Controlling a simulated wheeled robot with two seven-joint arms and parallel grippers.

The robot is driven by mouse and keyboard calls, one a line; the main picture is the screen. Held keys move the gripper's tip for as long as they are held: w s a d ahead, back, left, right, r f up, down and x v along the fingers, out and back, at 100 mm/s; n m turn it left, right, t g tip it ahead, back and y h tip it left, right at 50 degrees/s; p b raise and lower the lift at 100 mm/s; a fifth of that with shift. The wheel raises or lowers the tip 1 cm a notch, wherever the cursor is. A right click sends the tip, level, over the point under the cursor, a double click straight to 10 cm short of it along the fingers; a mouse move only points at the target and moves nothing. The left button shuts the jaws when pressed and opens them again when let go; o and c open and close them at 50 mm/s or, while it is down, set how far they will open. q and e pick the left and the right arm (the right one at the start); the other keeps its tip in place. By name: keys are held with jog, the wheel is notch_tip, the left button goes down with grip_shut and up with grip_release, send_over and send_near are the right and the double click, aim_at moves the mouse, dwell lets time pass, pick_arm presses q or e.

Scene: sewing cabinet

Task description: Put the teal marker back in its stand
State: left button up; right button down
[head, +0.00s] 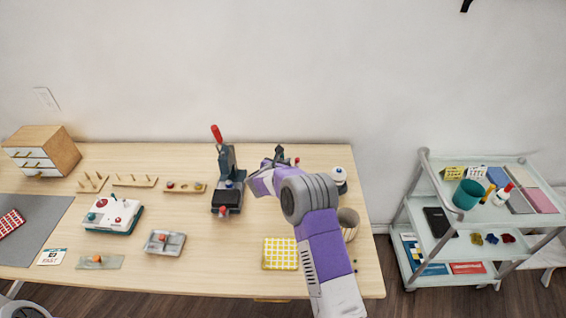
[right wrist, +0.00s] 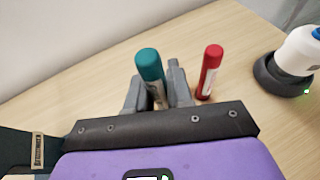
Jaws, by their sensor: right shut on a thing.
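My right gripper (head: 281,158) is near the back of the table, right of the dark press with the red handle. In the right wrist view its fingers (right wrist: 158,92) are shut on the teal marker (right wrist: 150,66), which has its teal cap end up. A red marker (right wrist: 210,70) stands upright just right of the fingers, apart from the teal one. My left gripper is not in view.
A white device in a dark round base (right wrist: 285,72) stands to the right of the markers. The dark press (head: 228,180) is left of my gripper. A yellow checked cloth (head: 280,254) lies toward the front. A cart (head: 420,200) stands right of the table.

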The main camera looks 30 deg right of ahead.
jog(key=shift+f+b, duration=1.4)
jog(key=shift+b, duration=0.1)
dwell(1.7)
jog(key=c, duration=0.9)
grip_release()
jog(key=shift+c, duration=0.2)
jog(key=p+v, duration=0.1)
jog(key=v, duration=0.6)
jog(key=shift+s+a+r, duration=0.15)
jog(key=shift+a+r, duration=0.05)
jog(key=shift+p, duration=0.3)
